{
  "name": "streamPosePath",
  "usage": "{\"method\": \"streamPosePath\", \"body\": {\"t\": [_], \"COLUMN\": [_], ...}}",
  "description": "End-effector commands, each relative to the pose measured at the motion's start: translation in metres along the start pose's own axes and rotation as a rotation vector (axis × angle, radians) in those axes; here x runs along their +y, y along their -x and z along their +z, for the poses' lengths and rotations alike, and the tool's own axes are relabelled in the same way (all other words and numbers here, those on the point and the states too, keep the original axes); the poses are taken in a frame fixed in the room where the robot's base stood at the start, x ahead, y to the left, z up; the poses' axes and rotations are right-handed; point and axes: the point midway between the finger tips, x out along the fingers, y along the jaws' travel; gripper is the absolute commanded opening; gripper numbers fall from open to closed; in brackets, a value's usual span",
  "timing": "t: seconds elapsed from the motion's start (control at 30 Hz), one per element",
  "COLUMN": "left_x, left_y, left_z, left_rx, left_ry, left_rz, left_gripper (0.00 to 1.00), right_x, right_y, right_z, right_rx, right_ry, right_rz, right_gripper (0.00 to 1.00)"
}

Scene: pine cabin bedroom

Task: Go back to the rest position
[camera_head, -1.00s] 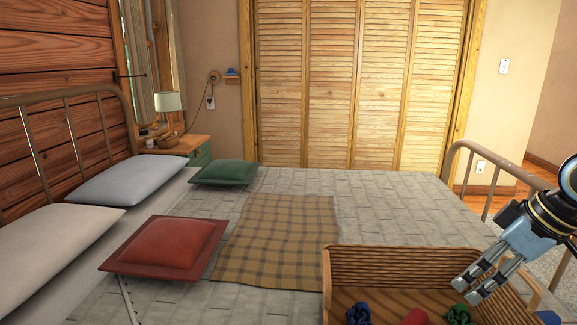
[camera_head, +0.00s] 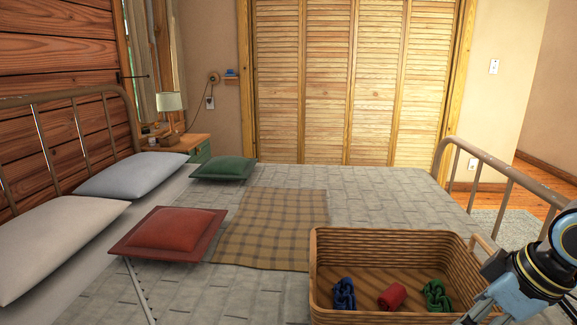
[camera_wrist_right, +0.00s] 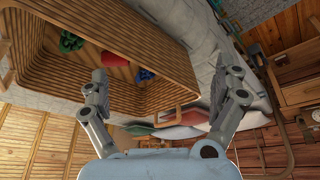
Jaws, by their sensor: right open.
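My right gripper (camera_head: 488,316) is low at the right of the head view, in front of the wicker basket's right front corner, with its fingertips partly cut off by the frame. In the right wrist view its two fingers (camera_wrist_right: 160,80) are spread wide with nothing between them. The wicker basket (camera_head: 385,240) stands at the foot end of the bed and holds a blue rolled cloth (camera_head: 344,294), a red one (camera_head: 392,296) and a green one (camera_head: 436,295) in a row. My left gripper is not in view.
The bed (camera_head: 380,190) carries a plaid blanket (camera_head: 275,225), a red cushion (camera_head: 165,235), a green cushion (camera_head: 223,168) and pale pillows. The metal footboard (camera_head: 510,180) rises behind the basket at the right.

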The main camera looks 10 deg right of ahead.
Motion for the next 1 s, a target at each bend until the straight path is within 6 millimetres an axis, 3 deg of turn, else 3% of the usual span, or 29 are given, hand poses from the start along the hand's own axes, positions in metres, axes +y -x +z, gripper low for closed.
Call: {"method": "streamPosePath", "body": {"t": [0.1,0.4,0.8,1.0], "left_x": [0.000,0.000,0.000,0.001], "left_y": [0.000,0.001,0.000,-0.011], "left_z": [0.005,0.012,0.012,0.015], "left_rx": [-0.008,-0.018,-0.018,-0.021], "left_ry": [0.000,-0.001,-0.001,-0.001], "left_rz": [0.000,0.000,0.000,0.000], "left_gripper": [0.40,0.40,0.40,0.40], "right_x": [-0.031,-0.090,-0.134,-0.124], "right_y": [-0.006,0.001,0.038,-0.027], "right_z": [0.013,0.043,0.086,0.103], "right_rx": [-0.012,-0.044,-0.115,-0.138], "right_ry": [-0.024,-0.132,-0.368,-0.362], "right_rz": [0.007,0.072,0.204,0.198], "right_gripper": [0.98,0.98,0.98,0.98]}}
